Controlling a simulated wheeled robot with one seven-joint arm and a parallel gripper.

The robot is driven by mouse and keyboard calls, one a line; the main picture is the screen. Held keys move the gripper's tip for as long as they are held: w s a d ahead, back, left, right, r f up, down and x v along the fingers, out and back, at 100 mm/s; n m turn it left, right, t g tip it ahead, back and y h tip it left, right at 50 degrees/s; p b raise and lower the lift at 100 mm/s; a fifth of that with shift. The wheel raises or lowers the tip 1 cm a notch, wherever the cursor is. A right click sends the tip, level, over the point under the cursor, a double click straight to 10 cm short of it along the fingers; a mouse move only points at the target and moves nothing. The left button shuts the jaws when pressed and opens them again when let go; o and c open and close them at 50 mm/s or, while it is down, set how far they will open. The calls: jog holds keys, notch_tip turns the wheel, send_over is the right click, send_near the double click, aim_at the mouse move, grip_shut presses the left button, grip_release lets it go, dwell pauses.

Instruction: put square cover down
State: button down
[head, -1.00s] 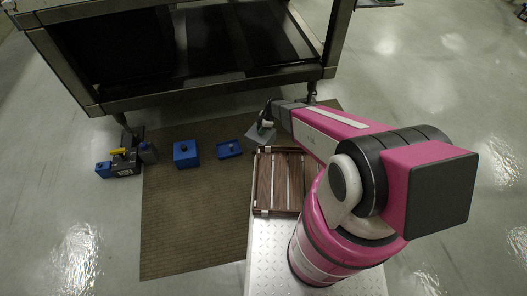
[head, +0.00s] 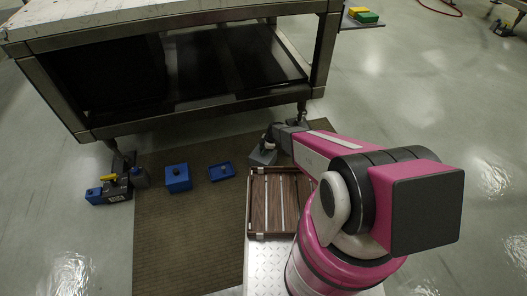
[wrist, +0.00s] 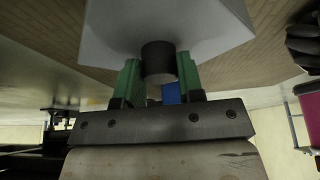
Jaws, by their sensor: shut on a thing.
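The square cover (wrist: 165,25) is a grey plate with a round black knob (wrist: 159,60) in the wrist view. My gripper (wrist: 158,82) has green-padded fingers, one on each side of the knob, and is shut on it. In the head view the grey cover (head: 262,157) is beside the wooden tray's far edge, below my gripper (head: 270,146). From this angle I cannot tell whether the cover touches anything beneath it.
A blue box (head: 177,178) and a low blue piece (head: 221,172) are on the brown mat (head: 180,245). A dark fixture with a yellow part (head: 117,190) is left of them. A slatted wooden tray (head: 249,215) is nearer. A large bench (head: 180,30) stands behind.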

jog(key=shift+f, duration=0.25)
jog(key=c, duration=0.8)
grip_release()
jog(key=shift+o, duration=0.2)
jog(key=shift+r, duration=0.3)
jog(key=v, duration=1.1)
jog(key=s+d+r+m+h, duration=0.1)
jog(key=s+d+r+m, duration=0.4)
jog(key=r, duration=0.6)
jog(key=s+d+r+m+h, duration=0.2)
jog(key=s+d+r+m, duration=0.3)
jog(key=s+r+m, duration=0.3)
jog(key=s+d+r+m+t+h, duration=0.1)
jog(key=s+d+r+m, duration=0.4)
jog(key=r, duration=0.9)
jog(key=s+m, duration=0.2)
jog(key=m, duration=0.1)
jog(key=shift+s, duration=0.2)
